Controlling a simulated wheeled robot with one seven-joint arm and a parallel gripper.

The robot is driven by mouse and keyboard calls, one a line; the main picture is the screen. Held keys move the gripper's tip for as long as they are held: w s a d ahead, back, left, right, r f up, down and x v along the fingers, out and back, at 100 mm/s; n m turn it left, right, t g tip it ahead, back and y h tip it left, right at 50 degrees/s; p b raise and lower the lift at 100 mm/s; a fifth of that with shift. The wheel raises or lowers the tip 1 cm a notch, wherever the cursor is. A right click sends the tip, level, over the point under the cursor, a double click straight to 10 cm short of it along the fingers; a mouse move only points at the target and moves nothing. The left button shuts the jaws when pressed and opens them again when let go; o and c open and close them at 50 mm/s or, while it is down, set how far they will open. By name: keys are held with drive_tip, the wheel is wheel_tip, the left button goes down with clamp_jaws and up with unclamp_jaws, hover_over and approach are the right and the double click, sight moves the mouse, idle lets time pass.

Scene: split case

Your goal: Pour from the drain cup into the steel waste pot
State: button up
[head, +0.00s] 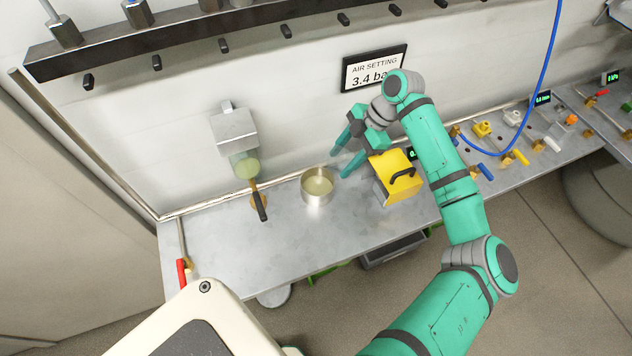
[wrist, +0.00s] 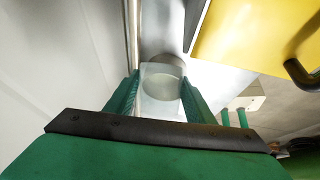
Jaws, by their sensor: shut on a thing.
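The steel waste pot (head: 309,197) stands upright on the bench, with something pale yellowish inside. My gripper (head: 343,158) is just behind and to the right of the pot, above the bench. In the wrist view my gripper (wrist: 161,100) is shut on a clear, see-through cup, the drain cup (wrist: 158,108), between its two green fingers. The cup is barely visible in the head view. A grey round shape, probably the pot (wrist: 176,62), shows beyond the cup. I cannot tell the cup's exact tilt or how much it holds.
A yellow box with a black handle (head: 394,184) stands close to the right of the fingers.

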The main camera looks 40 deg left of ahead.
drive_tip(key=shift+w+d+r+t, duration=0.15)
drive_tip(key=shift+d+r+t, duration=0.05)
drive_tip(key=shift+d+t, duration=0.2)
drive_tip(key=shift+s+a+r+t+h+p, duration=0.2)
drive_tip(key=shift+a+t+h+p, duration=0.1)
drive_tip(key=shift+t+p, duration=0.2)
drive_tip(key=shift+w+d, duration=0.1)
drive_tip(key=shift+r+p, duration=0.1)
drive_tip(key=shift+p, duration=0.25)
drive_tip(key=shift+r+t+p, duration=0.15)
drive_tip(key=shift+t+p, duration=0.45)
drive_tip(key=shift+p, duration=0.15)
idle(0.5)
drive_tip(key=shift+r+t+p, duration=0.15)
drive_tip(key=shift+t+p, duration=0.15)
drive_tip(key=shift+p, duration=0.25)
